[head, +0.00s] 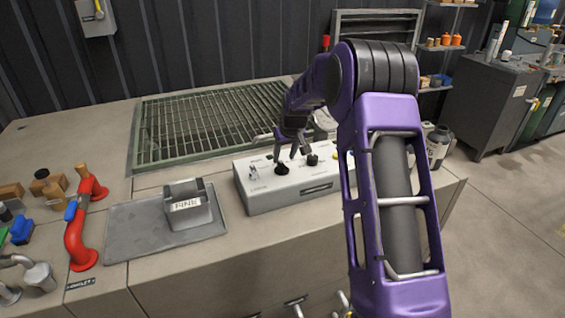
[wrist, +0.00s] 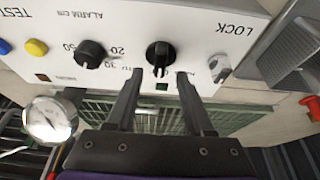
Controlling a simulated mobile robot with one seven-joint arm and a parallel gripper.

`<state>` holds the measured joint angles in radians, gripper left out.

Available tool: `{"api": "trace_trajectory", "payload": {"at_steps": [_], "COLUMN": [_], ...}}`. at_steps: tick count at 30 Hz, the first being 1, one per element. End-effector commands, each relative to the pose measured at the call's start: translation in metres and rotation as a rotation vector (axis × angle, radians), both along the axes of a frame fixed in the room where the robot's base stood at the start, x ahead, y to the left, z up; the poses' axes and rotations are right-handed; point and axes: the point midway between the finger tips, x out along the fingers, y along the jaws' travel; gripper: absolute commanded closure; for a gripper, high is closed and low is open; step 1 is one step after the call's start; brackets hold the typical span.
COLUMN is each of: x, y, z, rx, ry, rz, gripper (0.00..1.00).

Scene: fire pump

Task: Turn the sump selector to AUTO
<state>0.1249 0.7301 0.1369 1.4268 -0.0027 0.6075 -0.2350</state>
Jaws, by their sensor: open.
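The grey control box (head: 262,198) stands on the counter. Its top panel (wrist: 205,30) appears upside down in the wrist view. A black selector knob (wrist: 159,54) sits in the panel's middle, also visible in the head view (head: 282,169); its white mark points toward my gripper. The lettering beside it is partly hidden by my fingers, so I cannot read AUTO. My gripper (wrist: 160,76) is open and empty, with its fingertips on either side of the knob's near edge. In the head view my gripper (head: 287,155) is just above the knob; contact is unclear.
A second black knob (wrist: 90,54), marked ALARM cm, is close beside it. A metal toggle (wrist: 220,67) under LOCK lies on the other side. Yellow (wrist: 37,48) and blue buttons are farther along.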

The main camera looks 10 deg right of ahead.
Motion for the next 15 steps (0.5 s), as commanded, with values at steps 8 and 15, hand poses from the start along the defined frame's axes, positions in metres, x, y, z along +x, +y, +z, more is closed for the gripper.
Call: {"api": "trace_trajectory", "payload": {"at_steps": [8, 15], "x": [0.014, 0.016], "y": [0.003, 0.004], "z": [-0.033, -0.038], "rx": [0.000, 0.000], "ry": [0.000, -0.002], "rz": [0.000, 0.000], "gripper": [0.47, 0.47]}}
